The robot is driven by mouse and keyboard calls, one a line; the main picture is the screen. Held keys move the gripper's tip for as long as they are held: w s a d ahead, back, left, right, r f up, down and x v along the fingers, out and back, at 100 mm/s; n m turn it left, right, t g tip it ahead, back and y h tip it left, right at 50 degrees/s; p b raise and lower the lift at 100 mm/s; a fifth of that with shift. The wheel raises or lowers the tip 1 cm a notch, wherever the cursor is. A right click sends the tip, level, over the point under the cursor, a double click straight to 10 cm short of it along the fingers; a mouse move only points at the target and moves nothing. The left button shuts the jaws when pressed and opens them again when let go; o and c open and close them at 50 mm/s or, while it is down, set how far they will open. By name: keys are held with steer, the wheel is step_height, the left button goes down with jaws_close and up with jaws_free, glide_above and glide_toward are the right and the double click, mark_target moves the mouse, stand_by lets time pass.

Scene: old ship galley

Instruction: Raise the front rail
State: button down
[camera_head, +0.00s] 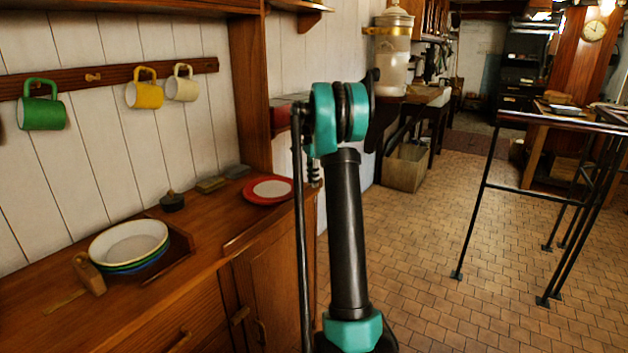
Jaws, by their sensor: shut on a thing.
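I cannot tell for certain which part is the front rail. A low wooden strip (256,232) runs along the front edge of the wooden counter, in front of a red-rimmed plate (269,190). A table on a black metal frame (545,121) at the right also has bars along its sides. My arm, with teal joints and a black link, rises in the middle of the view. My gripper is not seen, and whatever it may hold is hidden.
Stacked bowls (130,245) sit on the counter (60,318) beside a small wooden block (89,274). Green (42,108), yellow (146,92) and cream (182,86) mugs hang from a peg rail (110,76). The tiled floor (420,260) between counter and table is clear.

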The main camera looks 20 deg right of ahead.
steer(key=shift+w, duration=0.1)
stand_by(0.3)
steer(key=c, duration=1.3)
jaws_free()
step_height(320, 180, up, 12)
steer(key=shift+w+a+f, duration=0.1)
